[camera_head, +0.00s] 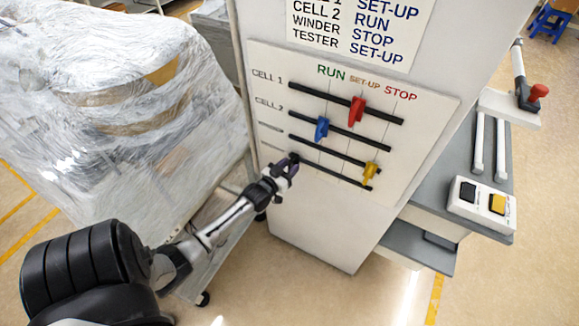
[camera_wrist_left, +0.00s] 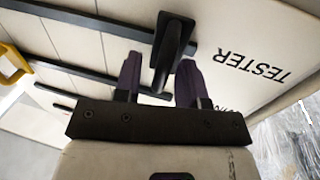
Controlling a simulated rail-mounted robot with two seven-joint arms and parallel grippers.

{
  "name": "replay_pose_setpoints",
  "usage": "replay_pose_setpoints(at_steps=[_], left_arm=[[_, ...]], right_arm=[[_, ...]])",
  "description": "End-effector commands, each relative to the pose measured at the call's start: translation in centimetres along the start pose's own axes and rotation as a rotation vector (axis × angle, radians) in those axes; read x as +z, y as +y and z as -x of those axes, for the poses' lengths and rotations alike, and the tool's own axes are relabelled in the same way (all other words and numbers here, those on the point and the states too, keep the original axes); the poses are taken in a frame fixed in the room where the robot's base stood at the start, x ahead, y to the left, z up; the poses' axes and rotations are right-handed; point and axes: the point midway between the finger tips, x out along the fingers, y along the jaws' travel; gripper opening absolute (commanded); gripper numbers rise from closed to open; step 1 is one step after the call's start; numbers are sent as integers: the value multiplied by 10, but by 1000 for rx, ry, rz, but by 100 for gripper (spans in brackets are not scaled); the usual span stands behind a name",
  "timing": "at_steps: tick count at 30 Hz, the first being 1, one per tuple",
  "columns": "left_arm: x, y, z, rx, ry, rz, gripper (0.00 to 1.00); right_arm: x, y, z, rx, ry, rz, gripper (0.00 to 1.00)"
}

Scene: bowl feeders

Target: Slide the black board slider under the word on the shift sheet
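The black slider (camera_wrist_left: 170,55) sits on the lowest track (camera_head: 335,174) of the white board (camera_head: 425,125), at its left end, left of the RUN line. In the head view my left gripper (camera_head: 287,166) mostly hides it. In the left wrist view my left gripper (camera_wrist_left: 160,80) is open, its purple fingers either side of the slider's handle, with a gap visible on one side. The word TESTER (camera_wrist_left: 252,66) is printed beside this track. The shift sheet (camera_head: 360,28) above pairs TESTER with SET-UP. The board's heads read RUN, SET-UP, STOP. My right gripper is not in view.
A red slider (camera_head: 357,109) is at SET-UP on the top track, a blue one (camera_head: 321,129) at RUN on the second, a yellow one (camera_head: 371,172) near STOP on the third. A button box (camera_head: 482,205) is at right.

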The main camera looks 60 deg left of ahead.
Motion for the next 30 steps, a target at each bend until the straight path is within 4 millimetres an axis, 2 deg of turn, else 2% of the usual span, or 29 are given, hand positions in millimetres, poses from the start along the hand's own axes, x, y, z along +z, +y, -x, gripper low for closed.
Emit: replay_pose_setpoints(at_steps=[10,22,30], left_arm=[[0,0,-2,0,0,0,38],[0,0,-2,0,0,0,0],[0,1,-2,1,1,-1,0]], right_arm=[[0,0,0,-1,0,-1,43],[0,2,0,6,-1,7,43],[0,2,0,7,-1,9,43]])
